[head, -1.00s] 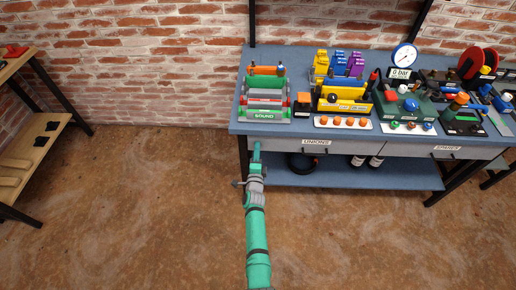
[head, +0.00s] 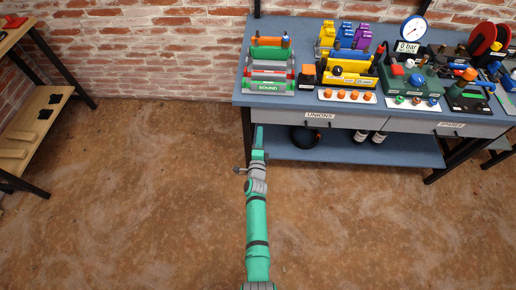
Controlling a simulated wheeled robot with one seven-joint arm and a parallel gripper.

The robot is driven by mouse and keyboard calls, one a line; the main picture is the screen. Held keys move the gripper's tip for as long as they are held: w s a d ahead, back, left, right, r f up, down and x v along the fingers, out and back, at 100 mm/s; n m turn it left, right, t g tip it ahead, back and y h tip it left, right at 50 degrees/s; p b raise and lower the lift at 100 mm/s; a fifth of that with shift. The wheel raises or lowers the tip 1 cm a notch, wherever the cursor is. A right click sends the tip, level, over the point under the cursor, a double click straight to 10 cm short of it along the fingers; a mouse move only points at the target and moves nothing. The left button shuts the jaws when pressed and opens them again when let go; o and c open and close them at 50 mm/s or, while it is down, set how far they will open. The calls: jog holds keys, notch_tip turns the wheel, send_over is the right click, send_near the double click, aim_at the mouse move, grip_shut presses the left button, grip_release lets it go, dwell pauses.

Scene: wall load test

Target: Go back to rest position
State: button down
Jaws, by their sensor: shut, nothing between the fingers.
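My gripper (head: 259,131) is at the far end of my green and grey arm (head: 257,225), which stretches straight forward from the bottom of the head view. The gripper is shut and empty. It appears in front of the left end of the blue workbench (head: 300,28), near its left leg and below the tabletop edge in the picture. Nothing is seen held in it. The exact gap between the gripper and the bench cannot be told.
The bench bears a green and grey "SOUND" rack (head: 268,86), a yellow block (head: 346,72), a gauge (head: 413,30) and red reels (head: 490,38). Below are drawers (head: 345,119) and a lower shelf (head: 375,152). Wooden shelving (head: 40,118) stands left. The floor (head: 150,190) between is clear.

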jog(key=s, duration=0.7)
jog(key=shift+a, duration=0.25)
jog(key=s+r+n+g, duration=0.15)
jog(key=s+n, duration=0.75)
jog(key=s, duration=1.9)
jog(key=s+d+r+n+g+y, duration=0.1)
jog(key=s+r+n, duration=0.8)
jog(key=s+r, duration=0.6)
jog(key=shift+s+d+r+n, duration=0.15)
jog(key=shift+s+r+n, duration=0.15)
jog(key=shift+s, duration=0.65)
